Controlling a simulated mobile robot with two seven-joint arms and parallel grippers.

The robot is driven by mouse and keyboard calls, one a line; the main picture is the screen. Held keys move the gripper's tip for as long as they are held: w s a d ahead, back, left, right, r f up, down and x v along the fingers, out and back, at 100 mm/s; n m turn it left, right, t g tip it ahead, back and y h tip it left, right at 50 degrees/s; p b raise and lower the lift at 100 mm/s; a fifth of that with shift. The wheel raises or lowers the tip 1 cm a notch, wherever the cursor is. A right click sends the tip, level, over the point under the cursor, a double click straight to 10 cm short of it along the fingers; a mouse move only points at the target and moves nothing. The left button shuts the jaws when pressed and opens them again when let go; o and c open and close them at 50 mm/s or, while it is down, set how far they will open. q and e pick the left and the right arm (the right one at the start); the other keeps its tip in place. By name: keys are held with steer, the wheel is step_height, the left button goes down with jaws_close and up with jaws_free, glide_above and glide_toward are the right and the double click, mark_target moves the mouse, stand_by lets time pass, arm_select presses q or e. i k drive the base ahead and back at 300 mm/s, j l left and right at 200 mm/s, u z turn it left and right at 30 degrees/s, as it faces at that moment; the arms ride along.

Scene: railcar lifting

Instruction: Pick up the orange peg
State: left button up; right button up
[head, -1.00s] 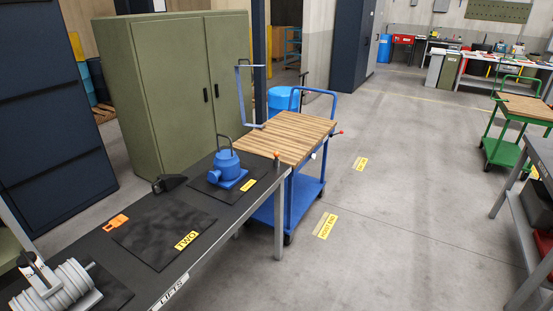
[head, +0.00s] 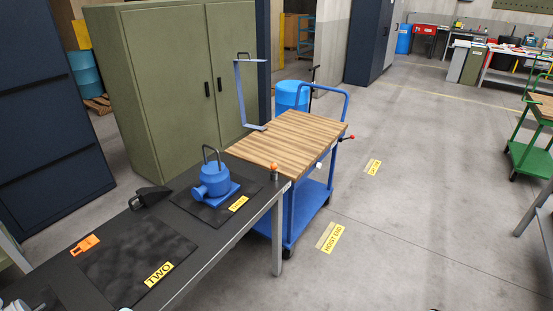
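The orange peg (head: 274,170) is small, with an orange top on a dark lower part. It stands upright at the far right corner of the dark workbench (head: 215,238), beside the blue jack-like device (head: 214,182). I cannot make out whether it sits in a hole or on the surface. Neither of my grippers shows clearly in the head view, and nothing is touching the peg.
A blue cart (head: 292,138) with a wooden top stands just beyond the bench end. A black wedge (head: 150,196) and an orange piece (head: 84,244) lie on the bench. A green cabinet (head: 170,90) stands behind.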

mark_target(274, 166)
steer(key=i+l, duration=0.35)
steer(key=i, duration=0.25)
steer(key=i+l+u, duration=0.15)
steer(key=i+l, duration=0.25)
steer(key=i, duration=0.2)
